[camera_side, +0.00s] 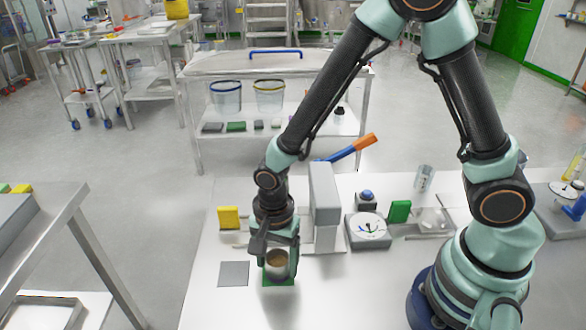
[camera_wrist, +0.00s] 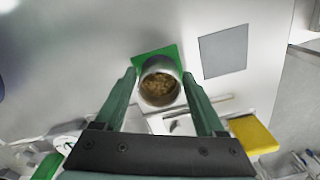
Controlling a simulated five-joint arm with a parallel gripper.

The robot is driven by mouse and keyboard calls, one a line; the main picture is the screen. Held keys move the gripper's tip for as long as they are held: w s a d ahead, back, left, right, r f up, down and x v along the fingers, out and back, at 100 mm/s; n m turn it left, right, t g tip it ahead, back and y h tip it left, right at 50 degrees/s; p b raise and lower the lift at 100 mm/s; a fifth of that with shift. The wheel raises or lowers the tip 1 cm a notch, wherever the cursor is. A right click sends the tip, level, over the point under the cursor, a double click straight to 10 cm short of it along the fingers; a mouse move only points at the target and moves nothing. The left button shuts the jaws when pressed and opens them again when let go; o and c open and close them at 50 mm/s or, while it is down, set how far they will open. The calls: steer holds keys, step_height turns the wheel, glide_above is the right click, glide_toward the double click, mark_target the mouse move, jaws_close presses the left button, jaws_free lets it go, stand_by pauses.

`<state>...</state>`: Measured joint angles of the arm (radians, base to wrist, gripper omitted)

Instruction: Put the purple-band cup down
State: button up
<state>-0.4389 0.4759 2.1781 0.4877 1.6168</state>
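A metal cup (camera_side: 277,264) with brown granules inside stands upright at the green square (camera_side: 284,284) on the white table. In the wrist view the cup (camera_wrist: 160,82) sits over the green square (camera_wrist: 171,52). I cannot make out a purple band on it. My gripper (camera_side: 280,258) points down, with one finger on each side of the cup. In the wrist view a narrow gap seems to show between the cup and the fingers of my gripper (camera_wrist: 159,74), so it looks slightly open. The cup's underside is hidden.
A grey square (camera_side: 234,274) lies left of the green one, with bare table around it. A yellow block (camera_side: 229,217) stands behind. A tall grey stand (camera_side: 325,195) and a round-dial device (camera_side: 369,230) are close behind and right. A green block (camera_side: 400,211) is farther right.

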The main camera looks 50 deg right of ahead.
steer(key=shift+o, duration=0.3)
step_height(320, 180, up, 12)
steer(key=s+d+r+n+t, duration=0.2)
steer(key=d+r+n+t, duration=0.3)
steer(key=d+r+n, duration=0.6)
steer(key=shift+s+d+r+n+t, duration=0.35)
steer(key=shift+d+n, duration=0.95)
steer(key=shift+d, duration=0.5)
steer(key=shift+w, duration=0.1)
